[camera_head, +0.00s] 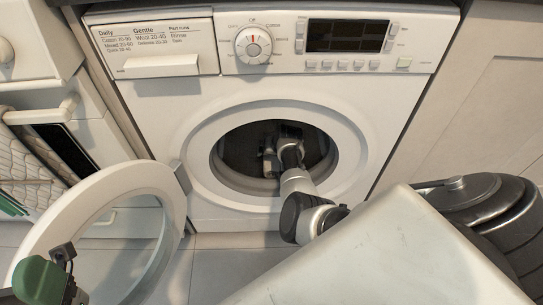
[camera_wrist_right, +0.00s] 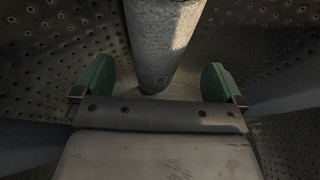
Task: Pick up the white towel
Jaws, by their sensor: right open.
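That gripper is open, with a gap between each finger and the roll. In the head view my right gripper (camera_head: 280,147) is inside the washer drum, dark and partly hidden, and the towel cannot be made out there. Part of my left gripper (camera_head: 45,279), with a green finger, shows at the lower left; its jaw opening is unclear.
The washer (camera_head: 190,110) stands under the counter with its round door (camera_head: 160,172) swung open to the left. The porthole rim (camera_head: 342,165) surrounds my right arm. Perforated drum walls (camera_wrist_right: 55,50) lie close on both sides of my right gripper.

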